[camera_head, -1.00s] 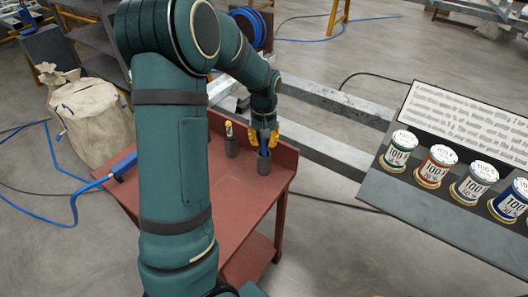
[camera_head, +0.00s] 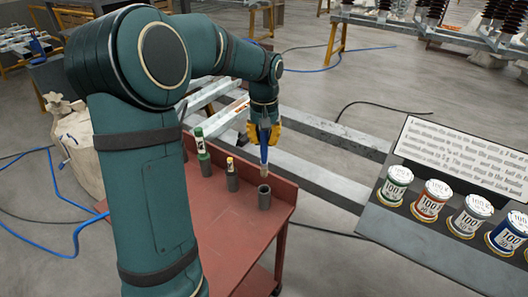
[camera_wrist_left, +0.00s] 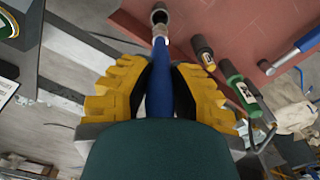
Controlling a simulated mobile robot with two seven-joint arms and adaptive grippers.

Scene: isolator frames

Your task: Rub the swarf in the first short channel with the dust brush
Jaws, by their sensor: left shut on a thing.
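My left gripper (camera_head: 264,136) is shut on the blue handle of the dust brush (camera_head: 264,155). The brush hangs upright, its pale tip just above the mouth of a dark grey holder cup (camera_head: 264,198) on the red table. In the left wrist view the yellow fingers (camera_wrist_left: 160,78) press both sides of the blue handle (camera_wrist_left: 159,92), and the cup (camera_wrist_left: 159,15) shows beyond the tip. Long grey steel channels (camera_head: 325,175) lie on the floor behind the table; I cannot tell which is the first short channel. No swarf can be made out. My right gripper is out of view.
The red table (camera_head: 228,222) has a raised back edge. A yellow-topped tool (camera_head: 231,167) and a green-topped tool (camera_head: 201,150) stand left of the cup. A grey board with several labelled cans (camera_head: 433,197) is at the right. A blue hose (camera_head: 68,252) lies on the floor at left.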

